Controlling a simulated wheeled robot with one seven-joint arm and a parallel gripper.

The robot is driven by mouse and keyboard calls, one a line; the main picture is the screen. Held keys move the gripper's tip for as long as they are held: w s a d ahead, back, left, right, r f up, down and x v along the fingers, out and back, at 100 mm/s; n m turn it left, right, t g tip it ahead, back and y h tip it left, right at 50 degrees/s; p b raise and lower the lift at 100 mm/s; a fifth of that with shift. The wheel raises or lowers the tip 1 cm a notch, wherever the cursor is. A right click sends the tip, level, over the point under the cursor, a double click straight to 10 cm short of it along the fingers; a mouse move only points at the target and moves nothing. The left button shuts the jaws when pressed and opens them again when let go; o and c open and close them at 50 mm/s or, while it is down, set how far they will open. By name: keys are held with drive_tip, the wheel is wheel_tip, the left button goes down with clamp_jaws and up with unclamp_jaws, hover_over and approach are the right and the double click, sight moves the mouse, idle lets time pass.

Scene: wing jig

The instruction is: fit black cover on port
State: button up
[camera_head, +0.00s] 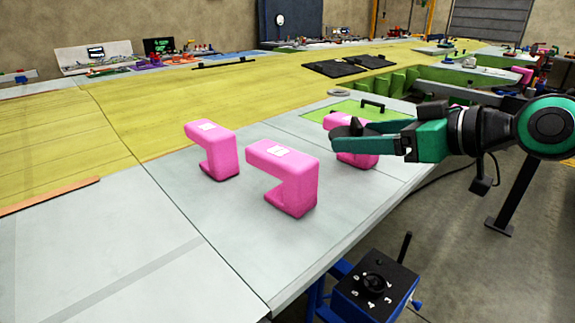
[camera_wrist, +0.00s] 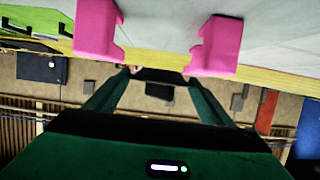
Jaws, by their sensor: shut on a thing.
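My gripper (camera_head: 347,128) reaches in from the right in the head view, in front of the rightmost pink block. In the wrist view its two green fingers slant together onto a dark flat piece (camera_wrist: 159,75), which looks like the black cover. The piece is small and dark against the fingertips, so its exact shape and tilt are unclear. The gripper is shut on it, and it appears to be above the table. I cannot make out a port for certain in either view.
Pink blocks (camera_head: 290,178), (camera_head: 212,150) and (camera_head: 362,155) with white patches stand on the grey table (camera_head: 150,255). A green plate with a black handle (camera_head: 372,104) lies behind. Black panels (camera_head: 335,68) lie farther back. A dial box (camera_head: 374,290) stands at the front edge.

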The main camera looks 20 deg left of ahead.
drive_tip(key=shift+w, duration=0.1)
drive_tip(key=x, duration=0.4)
drive_tip(key=d+f+x, duration=0.1)
drive_tip(key=x, duration=0.3)
drive_tip(key=w+f+x, duration=0.1)
drive_tip(key=x, duration=0.3)
drive_tip(key=shift+w+a+f, duration=0.1)
drive_tip(key=shift+w+f, duration=0.1)
drive_tip(key=shift+f, duration=2.25)
drive_tip(key=shift+f, duration=0.1)
drive_tip(key=o, duration=1.1)
drive_tip(key=shift+c, duration=0.2)
